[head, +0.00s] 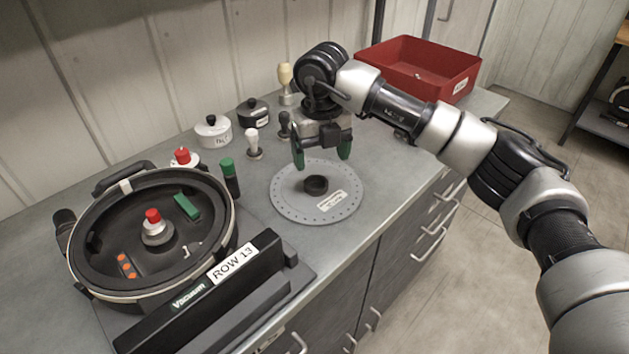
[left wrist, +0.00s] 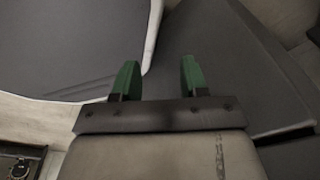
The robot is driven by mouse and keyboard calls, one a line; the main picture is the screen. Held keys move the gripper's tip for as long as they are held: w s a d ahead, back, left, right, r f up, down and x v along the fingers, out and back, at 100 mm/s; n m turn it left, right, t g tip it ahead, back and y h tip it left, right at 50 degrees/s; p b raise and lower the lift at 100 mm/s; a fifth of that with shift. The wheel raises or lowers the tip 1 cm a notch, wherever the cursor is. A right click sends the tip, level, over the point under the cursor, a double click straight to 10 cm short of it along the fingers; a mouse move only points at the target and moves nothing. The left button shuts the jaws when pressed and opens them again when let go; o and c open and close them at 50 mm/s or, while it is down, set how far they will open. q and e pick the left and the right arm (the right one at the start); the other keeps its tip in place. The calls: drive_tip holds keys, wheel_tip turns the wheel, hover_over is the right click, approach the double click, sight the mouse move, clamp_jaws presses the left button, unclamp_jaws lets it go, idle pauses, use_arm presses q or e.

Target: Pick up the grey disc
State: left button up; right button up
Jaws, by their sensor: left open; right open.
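The grey disc (head: 289,200) lies flat on the grey counter, with a ring of small holes near its rim, a black hub (head: 316,185) in its middle and a white label (head: 332,201). My right gripper (head: 322,160) is open and empty, with green fingertips just above the far part of the disc, behind the hub. I cannot tell whether the fingers touch the disc. My left gripper (left wrist: 157,80) shows only in the left wrist view, open with nothing between its green fingers. The disc is not recognisable in that view.
The round black seed meter (head: 152,232) stands left of the disc, with a ROW 13 bar (head: 232,265) in front. A green-capped bottle (head: 229,177), small pots (head: 213,133) and stamp-like tools (head: 253,146) stand behind. A red bin (head: 419,70) is at the back right.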

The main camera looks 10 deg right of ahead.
sight(317, 181)
wheel_tip(317, 181, down, 2)
drive_tip(key=shift+s+f, duration=0.1)
drive_tip(key=shift+s, duration=0.05)
drive_tip(key=shift+f, duration=0.3)
drive_tip(key=f, duration=0.1)
drive_tip(key=f+p, duration=0.1)
drive_tip(key=f, duration=0.2)
drive_tip(key=shift+w+a+f, duration=0.15)
drive_tip(key=shift+w+a, duration=0.15)
drive_tip(key=shift+w, duration=0.1)
drive_tip(key=shift+f, duration=0.3)
drive_tip(key=shift+c, duration=0.2)
drive_tip(key=c, duration=0.5)
use_arm(q)
drive_tip(key=shift+s+r, duration=0.65)
drive_tip(key=shift+s, duration=0.25)
use_arm(e)
drive_tip(key=c, duration=0.5)
